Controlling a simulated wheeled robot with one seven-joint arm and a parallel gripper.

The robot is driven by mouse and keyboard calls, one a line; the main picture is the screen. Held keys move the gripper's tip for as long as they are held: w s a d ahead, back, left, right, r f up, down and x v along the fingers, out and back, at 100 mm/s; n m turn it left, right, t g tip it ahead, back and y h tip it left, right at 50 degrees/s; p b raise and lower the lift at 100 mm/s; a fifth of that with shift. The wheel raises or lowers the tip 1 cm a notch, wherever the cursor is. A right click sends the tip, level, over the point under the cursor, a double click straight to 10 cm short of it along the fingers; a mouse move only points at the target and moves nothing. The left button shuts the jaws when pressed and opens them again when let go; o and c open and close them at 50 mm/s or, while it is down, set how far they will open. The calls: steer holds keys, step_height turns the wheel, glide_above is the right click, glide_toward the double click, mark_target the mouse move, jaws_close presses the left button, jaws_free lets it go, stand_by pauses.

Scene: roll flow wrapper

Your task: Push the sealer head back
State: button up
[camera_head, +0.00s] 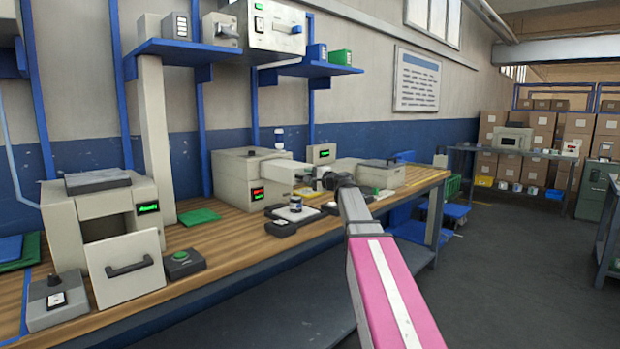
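A cream machine (238,178) with red and green displays stands on the wooden bench. A pale block (282,172) juts from its right side toward my gripper; it may be the sealer head, but I cannot tell for sure. My arm reaches in from the lower right, and my gripper (312,180) is at the right end of this block. The gripper is small and dark here. I cannot tell whether it touches the block or whether its fingers are open. My wrist hides part of the bench behind it.
A small jar (295,204) on a dark scale and a black box (280,227) sit in front of the machine. A cream box (382,174) stands to the right. An open-fronted machine (100,215) and a green-button box (183,263) are at left.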

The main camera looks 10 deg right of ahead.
mark_target(284, 170)
jaws_close()
steer(key=x, duration=1.9)
steer(key=shift+w+a, duration=0.1)
steer(key=shift+w, duration=0.1)
steer(key=shift+o, duration=1.3)
jaws_free()
steer(key=shift+w, duration=0.1)
steer(key=v, duration=1)
steer(key=shift+s, duration=0.4)
